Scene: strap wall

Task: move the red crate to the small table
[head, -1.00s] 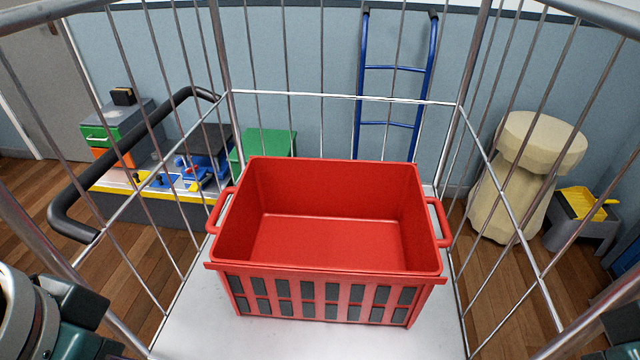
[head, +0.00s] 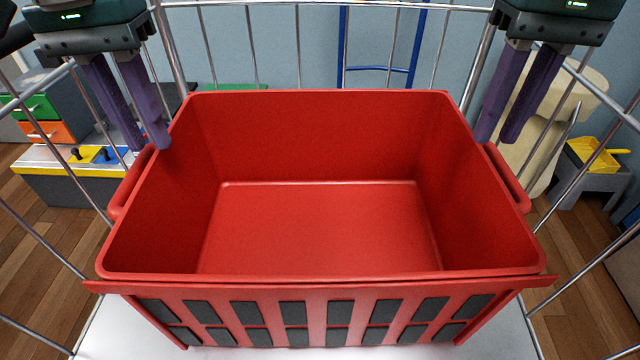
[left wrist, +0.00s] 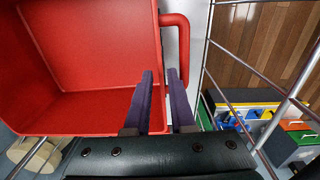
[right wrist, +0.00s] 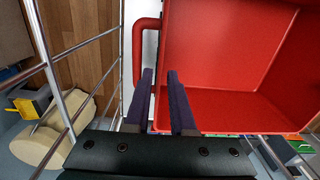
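The red crate (head: 320,230) is empty and stands upright on the white floor (head: 110,335) of a wire cage trolley. It has a red loop handle on each short side. My left gripper (head: 146,148) is open, its two purple fingers pointing down by the crate's left rim and handle (head: 130,185). In the left wrist view the fingers are apart with nothing clearly gripped. My right gripper (head: 496,140) is open by the right rim and handle (head: 508,178). The right wrist view shows its fingers (right wrist: 160,75) apart too. I cannot identify the small table.
Metal cage bars (head: 298,45) surround the crate at the back and sides. A blue ladder (head: 378,76) leans on the wall behind. A toy bench with drawers (head: 45,132) is left; a beige stool-like object (head: 545,150) and a grey stand with a yellow dustpan (head: 590,165) are right.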

